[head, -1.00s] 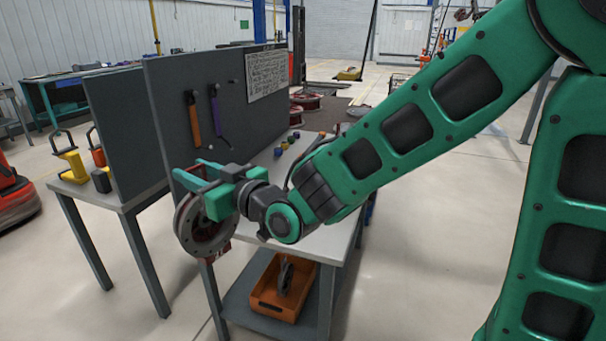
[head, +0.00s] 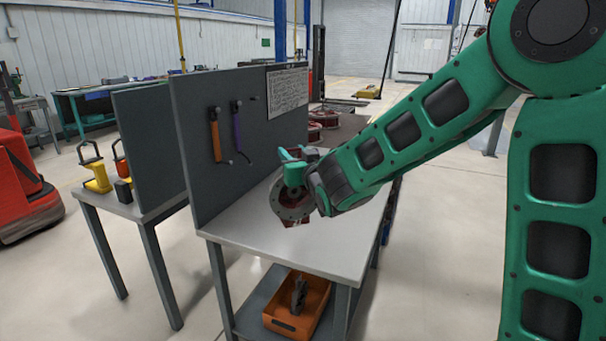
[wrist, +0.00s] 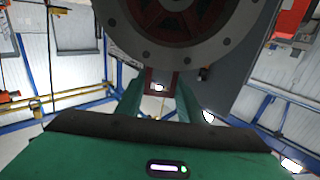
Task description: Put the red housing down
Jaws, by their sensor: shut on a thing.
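The red housing (head: 293,199) shows in the head view as a round grey flange with a dark red body, held upright above the bench top (head: 300,250). My gripper (head: 290,160) is shut on it near its top edge. In the wrist view the flange face (wrist: 215,52) with its ring of bolt holes fills the top, and a red frame part (wrist: 161,80) of the housing sits between my gripper's green fingers (wrist: 160,98). I cannot tell whether the housing's lower edge touches the bench. The arm hides part of the bench behind it.
An orange bin (head: 297,315) sits on the lower shelf. The bench top in front of the housing is clear.

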